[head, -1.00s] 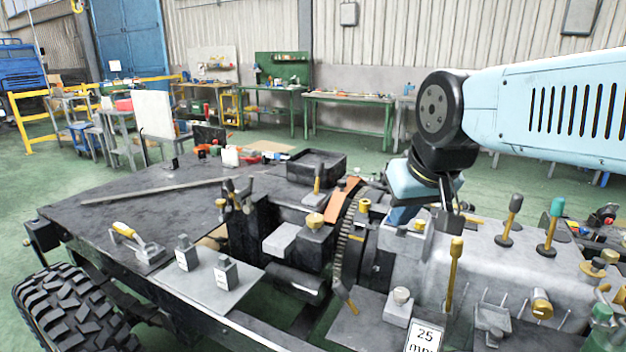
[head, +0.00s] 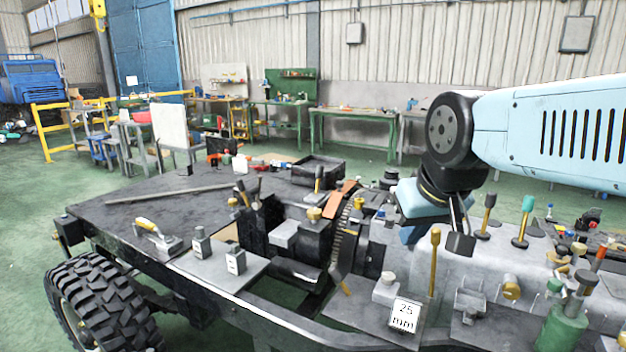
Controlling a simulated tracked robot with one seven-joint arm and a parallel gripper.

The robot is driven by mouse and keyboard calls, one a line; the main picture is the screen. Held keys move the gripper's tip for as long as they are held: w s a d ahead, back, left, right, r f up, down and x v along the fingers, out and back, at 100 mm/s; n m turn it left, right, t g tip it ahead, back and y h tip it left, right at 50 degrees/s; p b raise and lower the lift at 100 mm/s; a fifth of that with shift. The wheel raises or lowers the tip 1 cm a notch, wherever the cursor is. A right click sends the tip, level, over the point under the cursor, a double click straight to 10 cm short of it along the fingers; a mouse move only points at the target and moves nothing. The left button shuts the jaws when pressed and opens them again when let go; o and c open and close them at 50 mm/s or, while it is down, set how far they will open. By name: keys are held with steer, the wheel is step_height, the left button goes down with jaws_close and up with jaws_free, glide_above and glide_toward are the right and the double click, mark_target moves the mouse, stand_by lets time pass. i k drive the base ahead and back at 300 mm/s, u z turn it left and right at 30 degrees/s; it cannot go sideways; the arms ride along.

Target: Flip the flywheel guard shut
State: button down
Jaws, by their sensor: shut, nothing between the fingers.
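The flywheel guard appears to be the orange plate (head: 330,201), standing raised at the top of the toothed flywheel (head: 343,240) in the middle of the chassis. Its hinge is too small to make out. My gripper (head: 461,243) hangs from my pale blue arm to the right of the guard, over the grey engine housing. Its dark fingers point down and are shut with nothing held. It is clearly apart from the guard, and whether its tips touch the housing cannot be told.
Upright levers with yellow (head: 434,262), black (head: 488,215) and teal (head: 524,220) parts stand around my gripper. A block marked 25 mm (head: 404,316) sits in front. A black tray (head: 317,170) lies behind the guard. The dark deck at left (head: 150,208) has free room.

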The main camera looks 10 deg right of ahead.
mark_target(331, 206)
steer(key=z, duration=0.15)
steer(key=i, duration=0.95)
steer(key=u, duration=0.05)
